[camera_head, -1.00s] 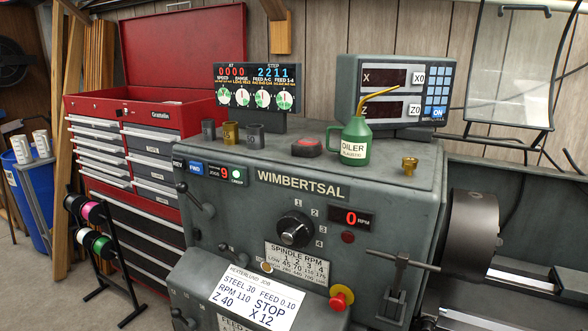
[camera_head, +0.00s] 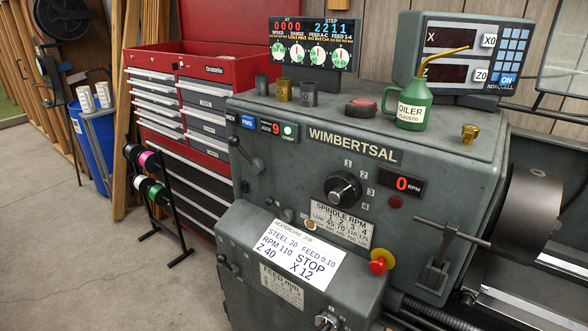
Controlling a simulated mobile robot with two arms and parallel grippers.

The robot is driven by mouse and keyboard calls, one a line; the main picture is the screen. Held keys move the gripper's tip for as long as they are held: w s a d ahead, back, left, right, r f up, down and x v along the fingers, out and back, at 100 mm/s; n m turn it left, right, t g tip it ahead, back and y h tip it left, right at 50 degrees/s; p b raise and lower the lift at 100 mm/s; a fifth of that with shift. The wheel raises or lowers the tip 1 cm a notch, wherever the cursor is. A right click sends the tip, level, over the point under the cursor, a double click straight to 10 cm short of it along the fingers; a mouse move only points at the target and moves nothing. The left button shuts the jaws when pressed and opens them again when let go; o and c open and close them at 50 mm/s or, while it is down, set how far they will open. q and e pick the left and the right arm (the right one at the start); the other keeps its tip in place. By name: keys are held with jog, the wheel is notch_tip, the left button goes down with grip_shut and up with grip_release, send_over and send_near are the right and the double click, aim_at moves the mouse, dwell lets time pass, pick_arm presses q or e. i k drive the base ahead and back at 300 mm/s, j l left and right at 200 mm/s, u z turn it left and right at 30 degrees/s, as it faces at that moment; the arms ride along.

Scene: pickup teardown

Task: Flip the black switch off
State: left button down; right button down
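The grey lathe headstock marked WIMBERTSAL (camera_head: 290,165) fills the middle of the view. A dark lever (camera_head: 240,148) with a round end sits at its upper left, below the FWD label (camera_head: 247,122). A round black knob (camera_head: 342,189) is on the front face, with its numbers around it. A red mushroom button (camera_head: 378,264) on a yellow base is at the lower right of the front. I cannot tell which part is the black switch. Neither of my grippers shows.
A green oiler can (camera_head: 408,107), small metal cups (camera_head: 284,89) and a red-and-black puck (camera_head: 360,108) stand on the headstock top. A red tool chest (camera_head: 190,58), spool rack (camera_head: 168,214) and blue bin (camera_head: 98,150) are at left.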

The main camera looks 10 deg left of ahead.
aim_at(244, 185)
jog(key=i+j+u, duration=0.25)
jog(key=i+j, duration=0.75)
jog(key=i, duration=0.05)
